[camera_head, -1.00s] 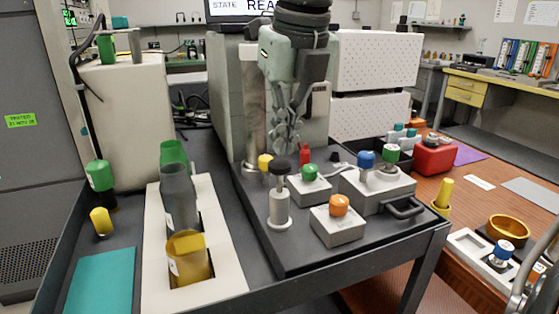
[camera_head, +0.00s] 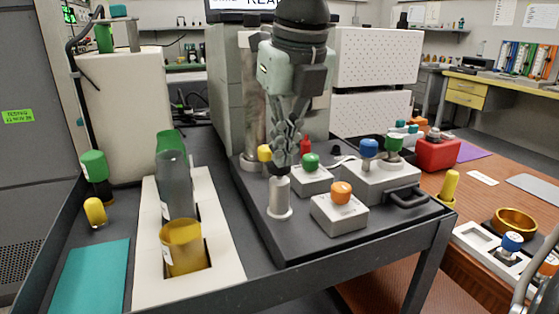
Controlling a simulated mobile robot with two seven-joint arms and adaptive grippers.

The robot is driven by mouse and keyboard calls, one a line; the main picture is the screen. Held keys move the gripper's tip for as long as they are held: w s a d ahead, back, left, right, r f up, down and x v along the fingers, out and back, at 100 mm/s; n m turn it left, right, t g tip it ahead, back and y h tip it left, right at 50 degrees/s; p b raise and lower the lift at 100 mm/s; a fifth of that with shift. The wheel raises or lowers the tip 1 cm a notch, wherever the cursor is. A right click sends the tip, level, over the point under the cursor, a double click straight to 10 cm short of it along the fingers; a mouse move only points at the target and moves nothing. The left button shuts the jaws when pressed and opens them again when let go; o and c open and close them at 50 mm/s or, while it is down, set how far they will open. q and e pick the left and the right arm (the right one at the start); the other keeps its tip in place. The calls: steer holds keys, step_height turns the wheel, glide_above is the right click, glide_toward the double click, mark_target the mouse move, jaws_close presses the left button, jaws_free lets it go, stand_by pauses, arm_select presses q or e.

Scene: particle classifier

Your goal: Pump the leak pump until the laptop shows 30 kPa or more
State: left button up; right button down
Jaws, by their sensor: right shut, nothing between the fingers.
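The leak pump is most likely the upright pale metal cylinder (camera_head: 279,195) with a dark knob on top, on the dark board of the cart. My right gripper (camera_head: 282,160) comes down from above with its fingers shut and empty. Its fingertips are right over the knob and seem to touch it. They hide most of the knob, which sits low against the cylinder top. A screen at the top edge (camera_head: 262,4) is cut off, with only part of a word showing, and I see no kPa reading. My left gripper is not in view.
Close by stand grey boxes with a green knob (camera_head: 311,160), an orange knob (camera_head: 341,192) and a blue knob (camera_head: 370,148), plus a yellow-topped post (camera_head: 264,153). A white rack (camera_head: 145,262) with bottles is at left.

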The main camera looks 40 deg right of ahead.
steer(key=shift+p, duration=0.45)
steer(key=s, duration=0.3)
steer(key=shift+a+r+b, duration=0.25)
steer(key=shift+r+b, duration=0.15)
steer(key=v, duration=1.2)
steer(key=shift+w, duration=0.1)
stand_by(0.7)
